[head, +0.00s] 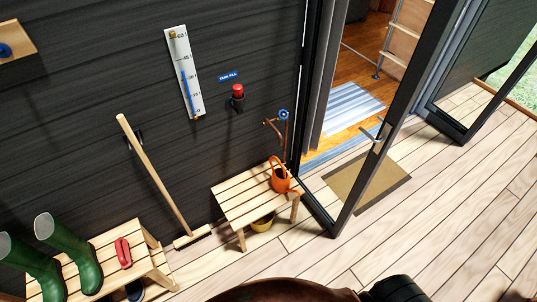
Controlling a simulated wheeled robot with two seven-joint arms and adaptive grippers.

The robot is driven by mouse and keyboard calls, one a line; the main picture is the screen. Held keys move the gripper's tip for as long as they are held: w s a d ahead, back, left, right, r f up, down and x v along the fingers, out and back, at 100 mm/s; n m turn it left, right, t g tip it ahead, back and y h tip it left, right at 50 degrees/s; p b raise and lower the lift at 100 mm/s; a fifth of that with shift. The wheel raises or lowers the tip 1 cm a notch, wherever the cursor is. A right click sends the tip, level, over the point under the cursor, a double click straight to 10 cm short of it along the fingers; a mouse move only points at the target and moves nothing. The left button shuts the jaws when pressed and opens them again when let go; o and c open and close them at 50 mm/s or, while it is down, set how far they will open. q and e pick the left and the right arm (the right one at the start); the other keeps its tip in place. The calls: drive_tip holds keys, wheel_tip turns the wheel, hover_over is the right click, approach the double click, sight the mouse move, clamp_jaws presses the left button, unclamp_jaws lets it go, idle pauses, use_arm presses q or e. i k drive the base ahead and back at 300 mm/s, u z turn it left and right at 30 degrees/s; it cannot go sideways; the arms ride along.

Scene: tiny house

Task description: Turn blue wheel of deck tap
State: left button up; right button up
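The blue wheel (283,114) sits at the top of the deck tap's copper-coloured pipe (284,138). The tap stands against the dark plank wall, just left of the door frame. Its short spout points left, above the slatted bench. Neither gripper can be made out in the head view, so nothing is seen touching the wheel.
An orange watering can (280,179) stands on the slatted bench (240,207) below the tap. A glazed door (390,110) stands open to the right, beside a doormat (368,183). A broom (155,175) leans left. A dark brown rounded object (285,290) fills the bottom edge.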

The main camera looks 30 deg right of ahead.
sight(281, 116)
drive_tip(key=k, duration=0.5)
drive_tip(key=z, duration=0.55)
drive_tip(key=i, duration=1.45)
drive_tip(key=u, duration=0.05)
